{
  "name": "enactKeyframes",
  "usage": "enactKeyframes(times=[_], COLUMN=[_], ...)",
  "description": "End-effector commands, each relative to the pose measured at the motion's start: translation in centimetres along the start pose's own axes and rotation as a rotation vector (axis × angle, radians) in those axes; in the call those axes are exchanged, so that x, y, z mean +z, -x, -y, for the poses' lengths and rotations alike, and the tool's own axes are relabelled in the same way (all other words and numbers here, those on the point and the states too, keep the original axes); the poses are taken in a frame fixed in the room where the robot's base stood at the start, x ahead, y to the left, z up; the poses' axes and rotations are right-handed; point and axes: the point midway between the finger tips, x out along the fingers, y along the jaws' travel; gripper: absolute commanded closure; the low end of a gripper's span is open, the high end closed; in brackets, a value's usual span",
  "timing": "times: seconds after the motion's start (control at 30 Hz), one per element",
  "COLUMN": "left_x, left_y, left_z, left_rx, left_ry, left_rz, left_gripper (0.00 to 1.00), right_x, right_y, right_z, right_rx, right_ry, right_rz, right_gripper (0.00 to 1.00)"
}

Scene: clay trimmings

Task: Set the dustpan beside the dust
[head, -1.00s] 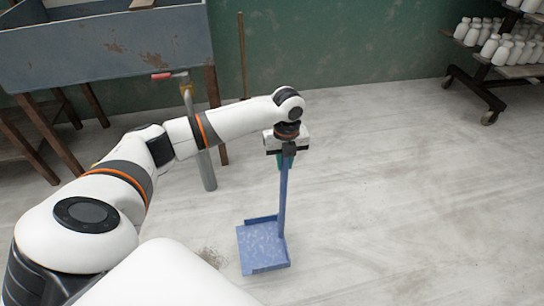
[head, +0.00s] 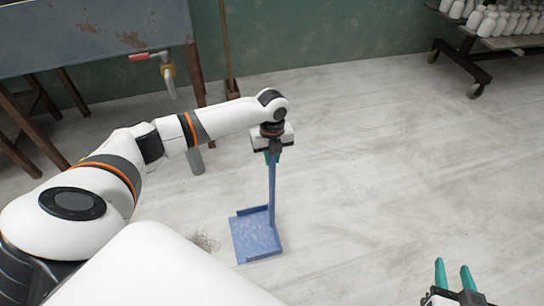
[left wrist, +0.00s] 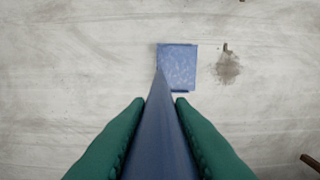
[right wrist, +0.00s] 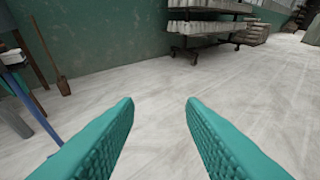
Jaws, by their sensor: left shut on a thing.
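The blue dustpan has a flat pan (head: 256,238) low near the floor and a long upright handle (head: 271,190). My left gripper (head: 272,156) is shut on the top of the handle; in the left wrist view its green fingers (left wrist: 160,102) close on both sides of the handle. The dust (head: 204,242) is a small brownish-grey patch on the floor just left of the pan, partly behind my arm. In the left wrist view the dust (left wrist: 228,67) lies right of the pan (left wrist: 178,66), with a small gap. My right gripper (head: 454,276) is open and empty.
A blue-grey basin (head: 90,45) on wooden legs with a tap stands at the back left. A broom (head: 229,60) leans on the green wall. A wheeled rack (head: 480,45) of white bottles stands at the back right. The floor on the right is clear.

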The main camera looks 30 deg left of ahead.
Motion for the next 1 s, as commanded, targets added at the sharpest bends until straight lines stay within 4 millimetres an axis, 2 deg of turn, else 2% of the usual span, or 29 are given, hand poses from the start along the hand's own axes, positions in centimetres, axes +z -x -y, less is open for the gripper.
enactKeyframes(times=[0.23, 0.27, 0.37, 0.4, 0.77, 1.0], left_x=[0.0, 0.0, 0.0, 0.0, 0.0, 0.0], left_y=[-0.2, -0.2, -0.2, -0.2, 0.4, 3.5], left_z=[0.0, 0.0, 0.0, 0.0, 0.0, -0.1], left_rx=[0.001, 0.000, 0.000, 0.000, 0.000, 0.002], left_ry=[0.000, 0.000, 0.000, 0.000, -0.001, -0.002], left_rz=[0.000, 0.000, 0.000, 0.000, -0.001, -0.002], left_gripper=[1.00, 0.76, 0.60, 0.58, 0.58, 0.58], right_x=[-0.2, -0.2, -0.2, -0.2, 0.0, -3.6], right_y=[0.1, 0.1, 0.0, 0.0, 0.1, 1.5], right_z=[0.0, 0.0, 0.0, 0.0, 0.0, 0.6], right_rx=[-0.001, -0.001, -0.001, -0.001, -0.001, -0.015], right_ry=[0.000, 0.000, 0.000, 0.000, 0.000, -0.001], right_rz=[-0.014, -0.016, -0.016, -0.016, -0.009, -0.245], right_gripper=[0.64, 0.64, 0.64, 0.64, 0.64, 0.64])
